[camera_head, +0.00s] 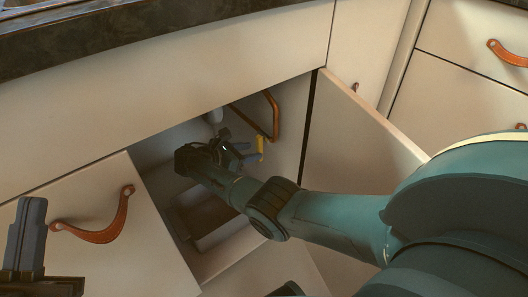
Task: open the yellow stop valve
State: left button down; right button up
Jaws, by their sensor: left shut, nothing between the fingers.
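The yellow stop valve (260,147) shows as a small yellow handle inside the open under-counter cabinet, below a bent copper pipe (274,115). My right gripper (244,153) reaches into the cabinet from the right. Its fingertips are just left of the yellow handle, very close to it. I cannot tell whether they touch it, and the jaw gap is too small and dark to judge. My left gripper (32,212) is at the lower left, in front of a cabinet front, shut and empty, far from the valve. The valve's body is not clearly visible.
An open cabinet door (352,135) stands right of the opening, close behind my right arm. A front with a leather pull (104,231) is at the left. The dark countertop (110,27) runs above. Drawers with leather pulls (508,54) are at the upper right.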

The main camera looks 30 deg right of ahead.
aim_at(257, 150)
jog(key=b+x, duration=0.1)
jog(key=x, duration=0.4)
jog(key=shift+a+f, duration=0.1)
jog(key=shift+f, duration=0.05)
pick_arm(q)
jog(key=shift+s+a+r+m+g+h+b, duration=0.1)
jog(key=shift+s+r+m+g+h+b, duration=0.1)
jog(key=shift+r+m+h, duration=0.65)
jog(key=shift+s+r+m+g+h+b, duration=0.15)
jog(key=shift+r+m+h, duration=0.3)
jog(key=shift+m+h, duration=0.65)
pick_arm(e)
jog(key=shift+w+d+f, duration=0.1)
jog(key=shift+d+f, duration=0.05)
jog(key=shift+d, duration=0.6)
grip_shut()
